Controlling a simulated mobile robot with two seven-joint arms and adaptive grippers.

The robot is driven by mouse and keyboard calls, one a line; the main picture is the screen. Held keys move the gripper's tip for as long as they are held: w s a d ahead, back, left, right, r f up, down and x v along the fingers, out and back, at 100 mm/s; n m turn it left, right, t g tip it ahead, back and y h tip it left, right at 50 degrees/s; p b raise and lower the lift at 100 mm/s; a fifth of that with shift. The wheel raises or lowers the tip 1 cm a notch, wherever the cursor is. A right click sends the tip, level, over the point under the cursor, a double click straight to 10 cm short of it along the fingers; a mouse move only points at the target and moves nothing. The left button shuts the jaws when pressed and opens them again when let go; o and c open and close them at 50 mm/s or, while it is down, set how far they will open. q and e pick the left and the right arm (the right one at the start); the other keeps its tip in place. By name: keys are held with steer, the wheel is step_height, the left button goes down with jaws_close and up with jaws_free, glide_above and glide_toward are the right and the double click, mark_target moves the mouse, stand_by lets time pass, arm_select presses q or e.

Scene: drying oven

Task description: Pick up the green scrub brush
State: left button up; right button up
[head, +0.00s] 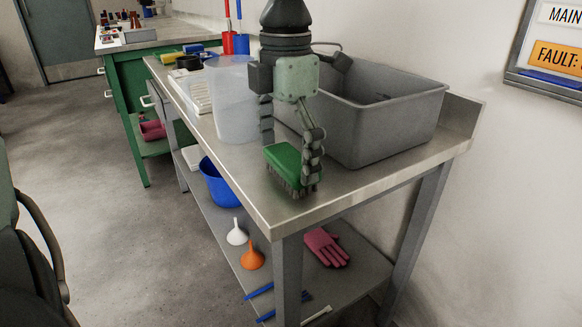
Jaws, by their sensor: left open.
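The green scrub brush (284,157) lies on the metal bench top near its front corner, dark bristles down. My left gripper (290,162) points down from above with its fingers spread. One finger is at the brush's right end and overlaps part of it in the picture. The other finger is behind the brush's left part, its tip near the far side. I cannot tell whether either finger touches the brush. My right gripper is not in view.
A grey tub (395,128) stands close to the right of the gripper, and a translucent white container (232,100) to the left. The lower shelf holds a blue bucket (220,186), funnels and a pink glove (326,248).

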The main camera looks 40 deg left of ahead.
mark_target(286, 158)
arm_select(q)
steer(key=shift+f, duration=0.5)
steer(key=c, duration=0.8)
steer(key=shift+c, duration=0.2)
steer(key=shift+w+r, duration=0.1)
steer(key=shift+r, duration=0.05)
step_height(286, 158, up, 4)
steer(key=shift+r, duration=0.2)
steer(key=s+a+r, duration=0.5)
steer(key=s+r, duration=0.1)
steer(key=s, duration=0.4)
steer(key=shift+a+r, duration=0.2)
steer(key=shift+a, duration=0.2)
steer(key=shift+s, duration=0.1)
